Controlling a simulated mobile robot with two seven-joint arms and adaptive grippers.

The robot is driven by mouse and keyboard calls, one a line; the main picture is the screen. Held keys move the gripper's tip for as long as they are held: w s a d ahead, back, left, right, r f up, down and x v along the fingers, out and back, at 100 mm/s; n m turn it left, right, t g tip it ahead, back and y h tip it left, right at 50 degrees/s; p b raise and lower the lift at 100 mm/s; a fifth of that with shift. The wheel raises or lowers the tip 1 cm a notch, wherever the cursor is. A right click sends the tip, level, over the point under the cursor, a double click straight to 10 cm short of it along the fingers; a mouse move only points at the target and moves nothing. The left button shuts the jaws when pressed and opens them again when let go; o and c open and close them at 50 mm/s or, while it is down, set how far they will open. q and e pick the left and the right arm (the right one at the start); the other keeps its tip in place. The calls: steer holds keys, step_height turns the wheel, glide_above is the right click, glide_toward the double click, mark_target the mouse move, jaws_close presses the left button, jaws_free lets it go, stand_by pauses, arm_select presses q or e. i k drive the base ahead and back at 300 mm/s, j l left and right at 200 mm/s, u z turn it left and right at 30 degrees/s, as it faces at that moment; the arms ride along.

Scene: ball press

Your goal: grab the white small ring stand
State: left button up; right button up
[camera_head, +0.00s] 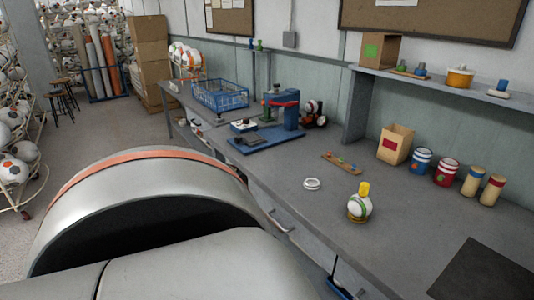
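The small white ring stand (312,184) lies flat and empty on the grey workbench (295,212), near its front edge in the middle of the head view. To its right is a white and green ball (358,207) with a yellow piece on top, resting on a gold-coloured base. Neither of my grippers shows in this view. A large pale, rounded part of my own body with an orange band fills the lower left and hides part of the floor and bench front.
Behind the ring lies a wooden strip (342,162) with coloured knobs. A blue press (284,112) and a blue basket (220,95) stand farther left. A wooden box (395,145) and several cans line the back right. Bench surface around the ring is clear.

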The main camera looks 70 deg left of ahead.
mark_target(309, 184)
steer(key=u, duration=1.75)
steer(key=j+z, duration=0.1)
steer(key=z, duration=0.25)
steer(key=i+j+z, duration=0.1)
steer(key=z, duration=0.25)
steer(key=j+z, duration=0.15)
steer(key=z, duration=0.2)
steer(key=j+z, duration=0.3)
steer(key=j, duration=0.15)
steer(key=j+z, duration=0.3)
steer(key=j, duration=0.35)
steer(key=k+j+z, duration=0.15)
steer(key=j, duration=0.2)
steer(key=k+j, duration=0.1)
steer(key=j, duration=0.25)
steer(key=i+z, duration=0.05)
